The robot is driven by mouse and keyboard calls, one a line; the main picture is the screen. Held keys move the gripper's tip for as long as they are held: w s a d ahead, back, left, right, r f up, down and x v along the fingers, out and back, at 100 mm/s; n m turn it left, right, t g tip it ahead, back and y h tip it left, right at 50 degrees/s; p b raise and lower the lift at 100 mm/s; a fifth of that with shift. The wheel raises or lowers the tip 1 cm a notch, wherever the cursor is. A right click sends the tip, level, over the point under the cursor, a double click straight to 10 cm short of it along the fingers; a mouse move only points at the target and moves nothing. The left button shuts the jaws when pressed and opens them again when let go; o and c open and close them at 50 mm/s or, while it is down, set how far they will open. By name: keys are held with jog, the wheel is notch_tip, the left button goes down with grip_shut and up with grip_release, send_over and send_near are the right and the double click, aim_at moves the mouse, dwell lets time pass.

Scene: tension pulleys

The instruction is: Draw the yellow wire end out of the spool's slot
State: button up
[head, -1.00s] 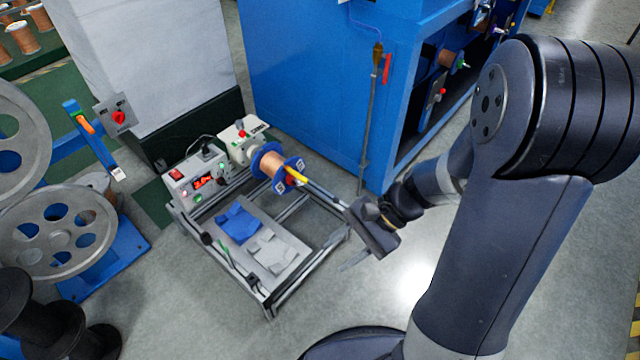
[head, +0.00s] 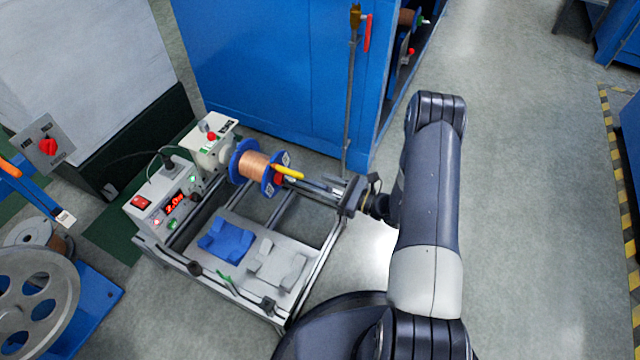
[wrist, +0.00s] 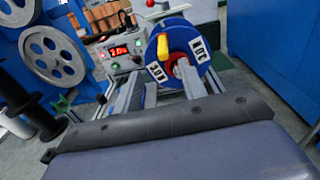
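The copper spool (head: 256,166) with blue flanges sits on the winding stand's shaft. The yellow wire end (head: 289,172) sticks out at its right flange, towards my gripper. In the wrist view the yellow wire end (wrist: 163,46) shows against the blue flange (wrist: 178,38), above the red and grey hub. The slot itself is too small to make out. My gripper (head: 318,187) is just right of the wire end, its fingers pointing at the spool. In the wrist view my gripper (wrist: 160,88) has its fingers apart and empty, below the wire end and short of it.
The bench frame (head: 290,300) carries a control box (head: 165,200) with a red display and a grey plate with a blue block (head: 227,240). A tall blue cabinet (head: 270,70) with a pole (head: 350,100) stands behind. Floor at right is clear.

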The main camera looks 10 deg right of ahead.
aim_at(303, 178)
jog(key=x, duration=0.7)
jog(key=shift+w+a+f+b, duration=0.2)
jog(key=shift+w+f+b, duration=0.1)
jog(key=shift+b, duration=0.1)
jog(key=shift+w+a+r, duration=0.1)
jog(key=shift+w+a, duration=0.3)
jog(key=shift+a, duration=0.15)
jog(key=shift+c, duration=0.2)
grip_shut()
dwell(0.4)
